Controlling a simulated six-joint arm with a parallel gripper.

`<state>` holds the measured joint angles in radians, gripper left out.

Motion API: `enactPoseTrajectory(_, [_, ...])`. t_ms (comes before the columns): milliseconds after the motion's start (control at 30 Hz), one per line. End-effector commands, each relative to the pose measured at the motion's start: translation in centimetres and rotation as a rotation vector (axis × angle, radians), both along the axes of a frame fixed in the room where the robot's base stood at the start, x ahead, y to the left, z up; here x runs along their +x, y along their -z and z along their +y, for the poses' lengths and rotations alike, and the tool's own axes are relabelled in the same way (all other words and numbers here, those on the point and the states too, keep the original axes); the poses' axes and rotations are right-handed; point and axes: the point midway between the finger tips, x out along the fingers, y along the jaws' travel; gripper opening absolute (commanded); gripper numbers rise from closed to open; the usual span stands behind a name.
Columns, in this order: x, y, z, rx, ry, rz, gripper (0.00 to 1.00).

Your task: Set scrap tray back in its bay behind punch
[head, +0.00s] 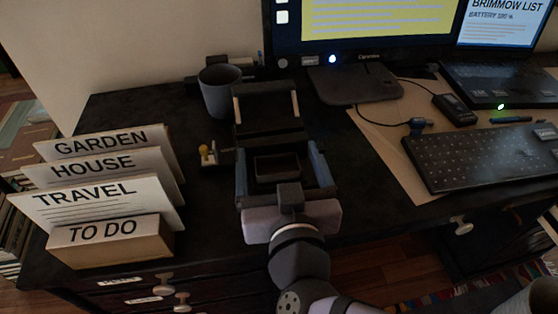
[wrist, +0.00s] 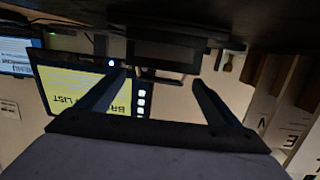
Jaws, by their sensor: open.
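The black punch (head: 267,132), with a raised handle bar, stands on the dark desk in the middle of the head view. A small dark open box that looks like the scrap tray (head: 278,168) sits in front of it. My gripper (head: 279,153) is open, its two blue fingers on either side of the tray, with a visible gap at each side. In the wrist view, which is upside down, a dark boxy shape (wrist: 165,48) shows between and beyond the open fingers; I cannot tell tray from punch there. The bay is not clearly visible.
A grey cup (head: 220,92) stands behind the punch to the left. Small yellow-topped items (head: 207,154) lie left of it. Labelled dividers (head: 105,195) stand at far left. A monitor (head: 365,25) is behind; a keyboard (head: 490,155) lies right on brown paper.

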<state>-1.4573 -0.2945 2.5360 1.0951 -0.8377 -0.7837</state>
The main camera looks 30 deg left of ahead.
Motion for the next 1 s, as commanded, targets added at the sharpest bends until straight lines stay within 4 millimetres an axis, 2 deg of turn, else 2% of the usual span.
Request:
enactPoseTrajectory(33, [0.0, -1.5, 0.0, 0.002, 0.000, -0.001, 0.86])
enactPoseTrajectory(100, [0.0, -2.6, 0.0, 0.003, 0.000, 0.000, 0.86])
enactPoseTrajectory(400, [0.0, -5.8, 0.0, 0.000, 0.000, 0.000, 0.86])
enactPoseTrajectory(600, [0.0, -6.7, 0.0, 0.000, 0.000, 0.000, 0.86])
enactPoseTrajectory(1000, [0.0, -6.7, 0.0, 0.000, 0.000, 0.000, 0.86])
